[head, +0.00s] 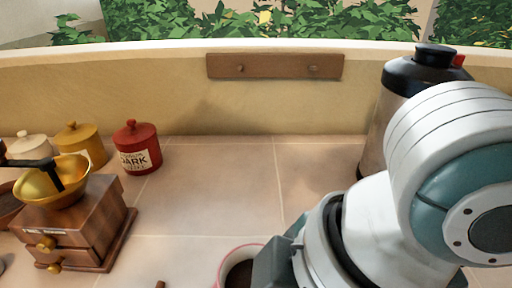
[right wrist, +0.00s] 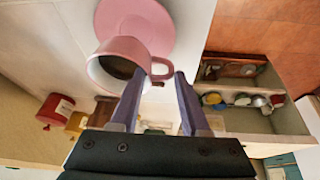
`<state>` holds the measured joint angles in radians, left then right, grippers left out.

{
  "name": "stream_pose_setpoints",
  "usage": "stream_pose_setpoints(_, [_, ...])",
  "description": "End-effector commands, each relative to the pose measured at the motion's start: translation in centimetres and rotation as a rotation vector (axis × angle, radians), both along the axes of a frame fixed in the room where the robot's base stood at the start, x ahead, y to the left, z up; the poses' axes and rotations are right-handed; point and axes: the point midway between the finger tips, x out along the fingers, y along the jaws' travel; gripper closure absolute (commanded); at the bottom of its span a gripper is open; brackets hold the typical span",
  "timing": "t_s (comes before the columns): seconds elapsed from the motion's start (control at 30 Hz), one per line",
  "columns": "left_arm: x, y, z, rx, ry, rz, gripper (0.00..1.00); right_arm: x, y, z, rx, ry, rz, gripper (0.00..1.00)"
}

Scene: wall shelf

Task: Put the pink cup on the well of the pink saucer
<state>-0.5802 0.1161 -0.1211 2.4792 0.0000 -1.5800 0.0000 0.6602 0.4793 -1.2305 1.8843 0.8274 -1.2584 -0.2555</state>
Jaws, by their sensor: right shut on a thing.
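The pink cup (head: 240,268) shows at the bottom edge of the head view, with dark contents and its lower part cut off. It also shows in the right wrist view (right wrist: 112,62), where its handle lies between my right fingertips (right wrist: 158,80). My right gripper is shut on the cup's handle. The pink saucer (right wrist: 135,18) shows in the right wrist view, partly covered by the cup. I cannot tell the gap between cup and saucer. The saucer is outside the head view. My left gripper is not in view.
A wooden grinder (head: 80,222) with a brass bowl stands at left. Red (head: 137,148), yellow (head: 80,144) and cream (head: 30,148) canisters stand behind it. A steel flask (head: 400,110) stands behind my right arm. The tiled middle (head: 215,185) is clear.

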Motion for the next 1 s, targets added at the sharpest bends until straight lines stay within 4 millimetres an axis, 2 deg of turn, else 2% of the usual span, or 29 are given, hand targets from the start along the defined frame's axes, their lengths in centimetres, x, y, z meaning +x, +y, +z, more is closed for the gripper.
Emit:
stream_pose_setpoints(0.1, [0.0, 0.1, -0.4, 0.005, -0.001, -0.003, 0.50, -0.1, 0.0, -2.1, -0.002, 0.003, -0.001, 1.00])
stream_pose_setpoints(0.23, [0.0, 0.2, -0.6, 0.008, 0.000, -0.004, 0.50, -0.1, 0.0, -3.6, -0.001, 0.001, 0.000, 1.00])
stream_pose_setpoints(0.63, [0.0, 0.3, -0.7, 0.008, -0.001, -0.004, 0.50, 0.0, 0.0, -4.1, 0.001, 0.000, 0.000, 1.00])
stream_pose_setpoints(0.67, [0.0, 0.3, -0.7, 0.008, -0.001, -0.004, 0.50, -0.1, 0.0, -4.1, 0.000, 0.001, 0.000, 0.52])
stream_pose_setpoints(0.9, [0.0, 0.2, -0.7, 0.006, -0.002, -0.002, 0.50, -0.1, 0.0, -4.0, -0.001, 0.001, 0.000, 0.25])
stream_pose_setpoints(1.0, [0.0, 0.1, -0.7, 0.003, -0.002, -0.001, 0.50, 0.0, 0.0, -4.0, -0.001, 0.001, 0.000, 0.24])
